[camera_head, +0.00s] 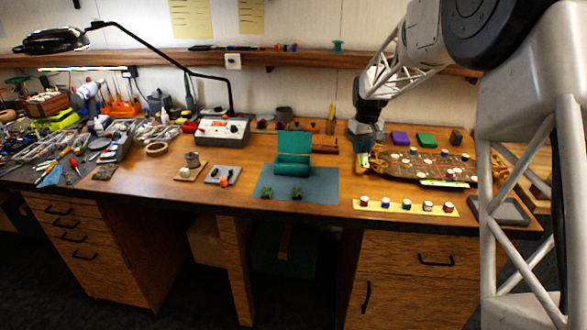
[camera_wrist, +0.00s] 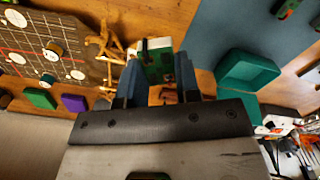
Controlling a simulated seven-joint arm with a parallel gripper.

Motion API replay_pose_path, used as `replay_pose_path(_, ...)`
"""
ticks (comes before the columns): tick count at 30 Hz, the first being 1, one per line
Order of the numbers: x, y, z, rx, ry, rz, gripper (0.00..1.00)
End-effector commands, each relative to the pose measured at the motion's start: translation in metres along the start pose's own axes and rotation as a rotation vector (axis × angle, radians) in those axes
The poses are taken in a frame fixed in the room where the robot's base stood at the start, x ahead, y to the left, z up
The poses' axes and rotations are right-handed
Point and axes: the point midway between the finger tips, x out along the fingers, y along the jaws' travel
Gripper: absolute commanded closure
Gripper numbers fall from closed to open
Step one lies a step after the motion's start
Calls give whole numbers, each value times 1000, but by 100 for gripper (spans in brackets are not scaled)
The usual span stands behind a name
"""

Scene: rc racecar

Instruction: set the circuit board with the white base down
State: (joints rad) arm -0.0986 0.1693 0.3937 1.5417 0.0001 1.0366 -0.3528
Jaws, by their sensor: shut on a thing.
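My gripper (camera_wrist: 157,75) is shut on the circuit board with the white base (camera_wrist: 157,62). The board shows green with a white part between the two blue fingers in the wrist view. In the head view my gripper (camera_head: 366,148) is low over the right half of the workbench, between the teal box and the dark game board. The held circuit board is small and mostly hidden there. I cannot tell whether it touches the bench.
The dark board with white discs (camera_head: 430,163) is just right of my gripper. A teal box (camera_head: 292,168) stands on a blue-grey mat (camera_head: 323,184) to the left. Purple (camera_head: 400,138) and green (camera_head: 426,140) blocks stand behind. A yellow strip with several small pots (camera_head: 407,206) lies in front.

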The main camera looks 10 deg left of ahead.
Motion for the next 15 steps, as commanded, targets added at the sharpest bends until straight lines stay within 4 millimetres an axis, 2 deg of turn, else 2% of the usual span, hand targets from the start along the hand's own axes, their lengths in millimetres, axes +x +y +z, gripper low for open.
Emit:
replay_pose_path(1, 3, -15, -3, -67, 0, 0, 95)
replay_pose_path(3, 9, -34, -6, -167, -1, 0, 95)
replay_pose_path(15, 36, -138, -14, -738, -1, -1, 95)
